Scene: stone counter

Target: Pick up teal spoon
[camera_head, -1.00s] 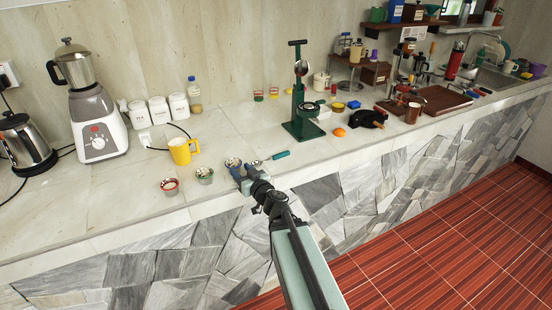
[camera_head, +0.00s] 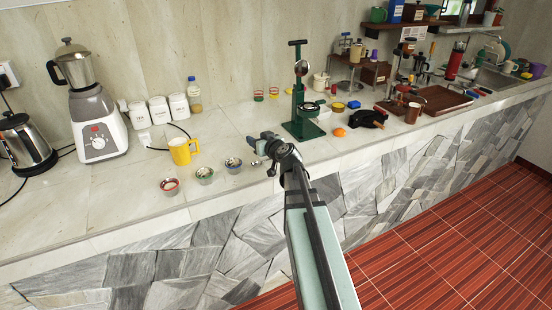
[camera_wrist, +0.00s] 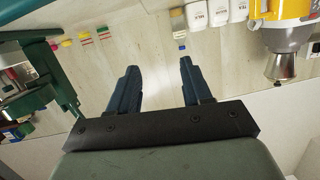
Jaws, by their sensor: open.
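My gripper (camera_head: 259,141) is open over the counter, left of the green press. In the wrist view its two dark fingers (camera_wrist: 158,70) are apart with nothing between them. In the head view, a small metal end of the teal spoon (camera_head: 256,163) shows just below the gripper, on the counter. The teal handle is hidden behind my gripper and wrist. The spoon does not show in the wrist view.
The green press (camera_head: 304,125) stands close to the right of my gripper. A yellow mug (camera_head: 181,152) and several small bowls (camera_head: 204,176) are to the left. A blender (camera_head: 98,125) and white canisters (camera_head: 160,109) stand farther left.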

